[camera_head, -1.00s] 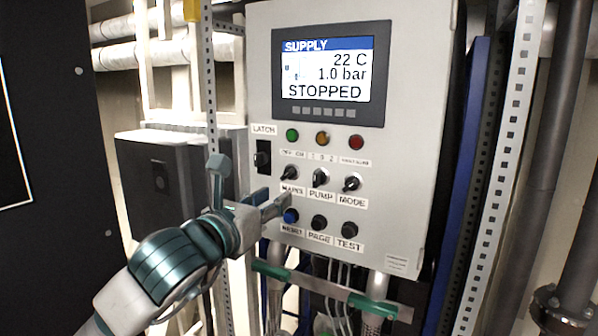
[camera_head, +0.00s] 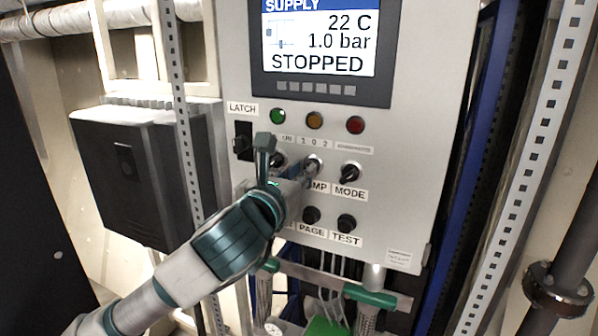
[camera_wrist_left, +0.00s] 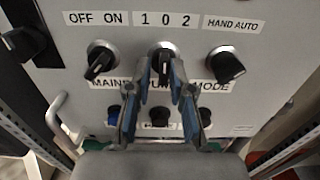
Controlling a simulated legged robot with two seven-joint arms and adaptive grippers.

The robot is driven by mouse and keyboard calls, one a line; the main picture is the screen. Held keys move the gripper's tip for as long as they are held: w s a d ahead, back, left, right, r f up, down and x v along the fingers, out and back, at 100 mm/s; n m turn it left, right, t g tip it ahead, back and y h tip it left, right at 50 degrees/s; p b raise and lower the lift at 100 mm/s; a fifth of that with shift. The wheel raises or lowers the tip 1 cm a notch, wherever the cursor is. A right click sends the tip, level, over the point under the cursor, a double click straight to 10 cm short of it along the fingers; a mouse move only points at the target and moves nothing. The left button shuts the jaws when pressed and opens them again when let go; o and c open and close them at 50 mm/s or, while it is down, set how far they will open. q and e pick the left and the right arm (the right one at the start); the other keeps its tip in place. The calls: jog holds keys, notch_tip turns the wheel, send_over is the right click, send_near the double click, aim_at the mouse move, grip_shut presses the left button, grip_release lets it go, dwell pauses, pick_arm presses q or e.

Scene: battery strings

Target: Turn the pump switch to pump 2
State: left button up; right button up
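The pump switch (camera_wrist_left: 164,62) is a black knob on a silver ring under the "1 0 2" label (camera_wrist_left: 167,19). Its handle looks about upright, towards 0, though the fingers partly cover it. My left gripper (camera_wrist_left: 163,68) has its two fingers on either side of this knob, with a gap between the tips. Whether they touch the handle I cannot tell. In the head view the left gripper (camera_head: 307,172) reaches in from the lower left and covers part of the pump switch and its label. The display (camera_head: 320,45) reads STOPPED. My right gripper is not in view.
The mains switch (camera_wrist_left: 100,60) is close on the left, and the mode switch (camera_wrist_left: 226,65) close on the right. A row of push buttons (camera_head: 346,223) lies below. A latch (camera_head: 243,141) is at the panel's left. A perforated post (camera_head: 180,110) stands left.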

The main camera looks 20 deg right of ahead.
pick_arm(q)
jog(key=shift+d, duration=0.2)
grip_shut()
jog(key=shift+d+f+m+b, duration=0.15)
jog(key=shift+m+b, duration=1.1)
jog(key=shift+m, duration=0.95)
jog(key=shift+f+m+b, duration=0.1)
jog(key=shift+m+b, duration=1.15)
jog(key=shift+m, duration=0.95)
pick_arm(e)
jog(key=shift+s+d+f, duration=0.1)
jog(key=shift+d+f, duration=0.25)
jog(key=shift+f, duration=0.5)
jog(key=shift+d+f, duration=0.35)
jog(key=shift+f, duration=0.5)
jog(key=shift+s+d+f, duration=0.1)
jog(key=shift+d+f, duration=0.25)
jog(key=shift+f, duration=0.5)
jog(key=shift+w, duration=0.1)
pick_arm(q)
jog(key=o, duration=0.5)
grip_release()
jog(key=shift+d, duration=0.1)
jog(key=shift+w+d, duration=0.2)
jog(key=shift+d, duration=0.1)
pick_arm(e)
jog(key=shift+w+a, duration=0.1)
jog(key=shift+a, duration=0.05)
